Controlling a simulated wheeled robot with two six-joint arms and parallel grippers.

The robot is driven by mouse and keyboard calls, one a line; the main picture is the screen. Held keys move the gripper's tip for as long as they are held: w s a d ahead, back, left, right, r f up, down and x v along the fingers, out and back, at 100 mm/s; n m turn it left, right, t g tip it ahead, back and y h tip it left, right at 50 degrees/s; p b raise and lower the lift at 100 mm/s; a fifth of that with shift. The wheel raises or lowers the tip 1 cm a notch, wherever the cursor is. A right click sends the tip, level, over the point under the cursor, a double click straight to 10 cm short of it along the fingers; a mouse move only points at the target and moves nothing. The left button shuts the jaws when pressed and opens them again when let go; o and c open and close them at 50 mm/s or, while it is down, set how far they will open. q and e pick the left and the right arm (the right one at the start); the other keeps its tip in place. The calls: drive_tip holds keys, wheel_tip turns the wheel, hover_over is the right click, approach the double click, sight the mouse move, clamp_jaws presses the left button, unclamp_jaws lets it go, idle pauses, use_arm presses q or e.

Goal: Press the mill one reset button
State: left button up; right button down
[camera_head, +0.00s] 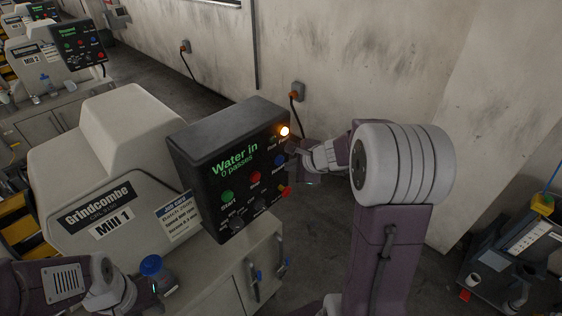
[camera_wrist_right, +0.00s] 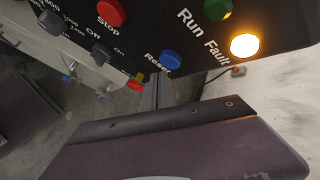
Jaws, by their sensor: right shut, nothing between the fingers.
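The mill one control box (camera_head: 232,165) is black, with a green screen reading "Water in, 0 passes". Its blue Reset button (camera_head: 280,160) is on the right part of the face; it also shows in the right wrist view (camera_wrist_right: 171,60), with its label beside it. The Fault lamp (camera_head: 284,131) glows amber, also in the wrist view (camera_wrist_right: 244,45). My right gripper (camera_head: 300,177) is shut and empty, close to the panel just below and right of Reset. I cannot tell whether it touches anything. My left arm is at the lower left; its fingers are too unclear to judge.
Other controls sit close by: a red Stop button (camera_head: 255,177), a green Start button (camera_head: 228,196), dark knobs (camera_head: 237,223) and a red-and-yellow control (camera_head: 285,191). A blue-capped jar (camera_head: 152,266) is near my left wrist. The wall stands behind.

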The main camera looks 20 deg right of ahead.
drive_tip(key=shift+w, duration=0.15)
idle(0.5)
drive_tip(key=shift+w+a, duration=0.15)
drive_tip(key=shift+w, duration=0.1)
drive_tip(key=shift+w+a, duration=0.15)
drive_tip(key=shift+w, duration=0.3)
idle(0.7)
drive_tip(key=shift+s, duration=0.1)
drive_tip(key=shift+s+d+b, duration=0.25)
drive_tip(key=shift+s+b, duration=0.05)
drive_tip(key=shift+s, duration=0.4)
drive_tip(key=shift+s+d, duration=0.1)
